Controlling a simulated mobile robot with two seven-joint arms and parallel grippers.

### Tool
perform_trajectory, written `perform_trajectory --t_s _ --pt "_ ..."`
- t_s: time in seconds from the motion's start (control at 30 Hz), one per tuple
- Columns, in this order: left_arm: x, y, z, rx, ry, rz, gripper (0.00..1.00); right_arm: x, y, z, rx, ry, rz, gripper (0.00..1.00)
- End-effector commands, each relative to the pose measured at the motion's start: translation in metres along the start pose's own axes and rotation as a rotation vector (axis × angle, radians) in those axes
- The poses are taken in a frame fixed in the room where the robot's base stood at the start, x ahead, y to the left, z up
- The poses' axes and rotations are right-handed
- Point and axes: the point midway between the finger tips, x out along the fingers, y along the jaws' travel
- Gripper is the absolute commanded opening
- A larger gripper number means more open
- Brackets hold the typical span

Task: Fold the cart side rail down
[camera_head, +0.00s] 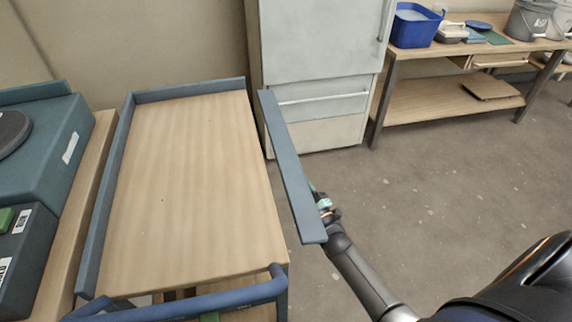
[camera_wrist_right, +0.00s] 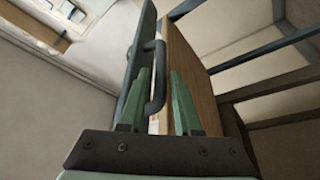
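The cart (camera_head: 185,190) has a bare wooden top with blue rails along its left and far edges. The blue side rail (camera_head: 290,165) runs along the cart's right side, with its upper edge raised. My right gripper (camera_head: 320,203) is at the outer face of this rail, near its front half, and is partly hidden by it. In the right wrist view, the rail (camera_wrist_right: 133,62) carries a dark handle (camera_wrist_right: 158,80). The green fingers of my right gripper (camera_wrist_right: 162,82) are apart, with the handle between them. I cannot tell whether they touch it. My left gripper is out of view.
A blue push bar (camera_head: 200,303) crosses the cart's front. Teal cases (camera_head: 45,145) stand close on the left. A pale cabinet (camera_head: 318,45) stands behind the cart. A workbench (camera_head: 470,55) with buckets is at the back right. The floor (camera_head: 440,190) right of the cart is clear.

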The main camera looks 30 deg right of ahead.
Motion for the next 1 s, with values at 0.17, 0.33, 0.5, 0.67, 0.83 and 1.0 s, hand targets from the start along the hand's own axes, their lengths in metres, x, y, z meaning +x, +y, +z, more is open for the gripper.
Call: perform_trajectory --t_s 0.17,0.33,0.5,0.67,0.83,1.0 --pt "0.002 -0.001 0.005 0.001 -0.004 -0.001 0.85 0.025 -0.001 0.0 0.0 0.001 0.0 0.32" --pt "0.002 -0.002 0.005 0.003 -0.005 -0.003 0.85 0.035 -0.001 0.001 0.0 -0.001 -0.002 0.32" --pt "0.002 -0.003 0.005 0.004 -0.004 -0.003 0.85 0.036 0.0 0.0 0.0 -0.001 -0.002 0.32" --pt "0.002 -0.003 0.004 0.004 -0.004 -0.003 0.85 0.036 0.0 0.0 0.0 -0.001 -0.001 0.25" --pt "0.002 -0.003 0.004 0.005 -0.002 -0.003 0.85 0.035 0.0 0.0 0.0 -0.001 -0.001 0.06" --pt "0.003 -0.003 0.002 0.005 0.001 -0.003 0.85 0.035 0.0 0.0 0.0 -0.001 -0.001 0.0"
